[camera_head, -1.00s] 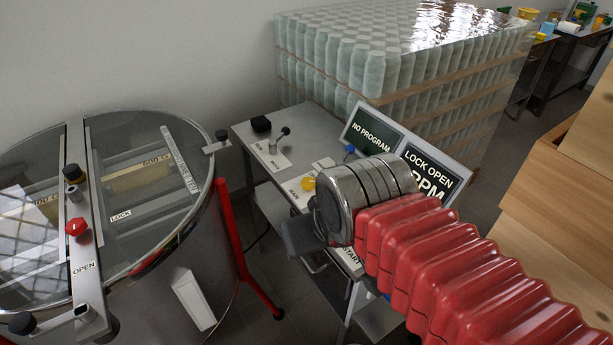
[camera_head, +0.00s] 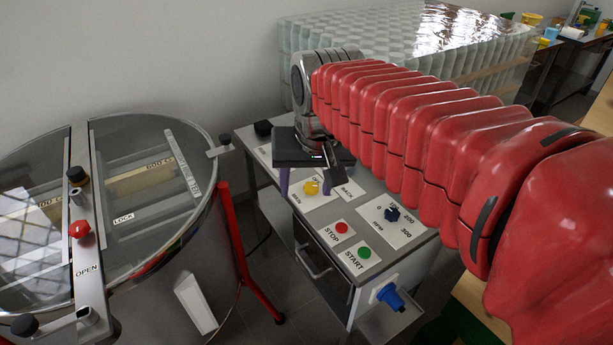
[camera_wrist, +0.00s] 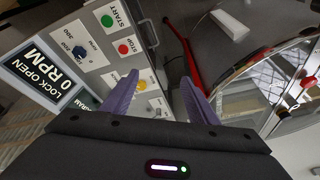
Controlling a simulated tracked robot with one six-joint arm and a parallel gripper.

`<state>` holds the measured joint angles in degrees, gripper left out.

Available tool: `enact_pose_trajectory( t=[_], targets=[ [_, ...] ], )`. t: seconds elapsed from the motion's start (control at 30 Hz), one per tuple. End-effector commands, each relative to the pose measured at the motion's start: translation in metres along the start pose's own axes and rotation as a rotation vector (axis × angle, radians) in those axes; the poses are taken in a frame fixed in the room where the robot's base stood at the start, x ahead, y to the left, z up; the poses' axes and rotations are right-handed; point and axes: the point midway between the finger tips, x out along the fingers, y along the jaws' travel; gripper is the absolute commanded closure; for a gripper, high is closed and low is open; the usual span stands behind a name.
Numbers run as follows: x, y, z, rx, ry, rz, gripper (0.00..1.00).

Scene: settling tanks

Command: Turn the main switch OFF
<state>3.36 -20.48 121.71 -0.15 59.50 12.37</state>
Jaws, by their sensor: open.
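The control panel (camera_head: 346,213) is a grey-topped table beside the tank. A small metal lever on a labelled plate at its back left, which may be the main switch, is now hidden behind my gripper in the head view. My gripper (camera_head: 306,191) is over the back left of the panel, pointing down, open and empty, with two purple fingers. A yellow knob (camera_head: 311,188) shows between the fingers in the head view. In the wrist view, the yellow knob (camera_wrist: 143,85) lies just beyond the left fingertip of my gripper (camera_wrist: 158,79). I cannot tell the lever's position.
The panel also bears a red STOP button (camera_head: 341,228), a green START button (camera_head: 364,252) and a blue dial (camera_head: 392,214). A blue plug (camera_head: 390,297) sticks out at its front. The glass-lidded tank (camera_head: 150,140) stands left. Wrapped jars (camera_head: 450,35) are stacked behind.

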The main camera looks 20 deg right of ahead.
Motion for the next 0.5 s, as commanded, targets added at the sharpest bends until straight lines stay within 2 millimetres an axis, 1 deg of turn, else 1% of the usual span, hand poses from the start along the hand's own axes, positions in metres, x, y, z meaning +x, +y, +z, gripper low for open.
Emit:
enact_pose_trajectory(
  t=[0.03, 0.1, 0.27, 0.5],
  targets=[
    [0.003, 0.0, -0.009, 0.02, -0.013, 0.005, 0.46],
    [0.005, 0.001, -0.021, 0.046, -0.027, 0.01, 0.46],
    [0.013, 0.002, -0.047, 0.108, -0.06, 0.023, 0.46],
    [0.03, 0.005, -0.085, 0.2, -0.109, 0.046, 0.46]
  ],
)
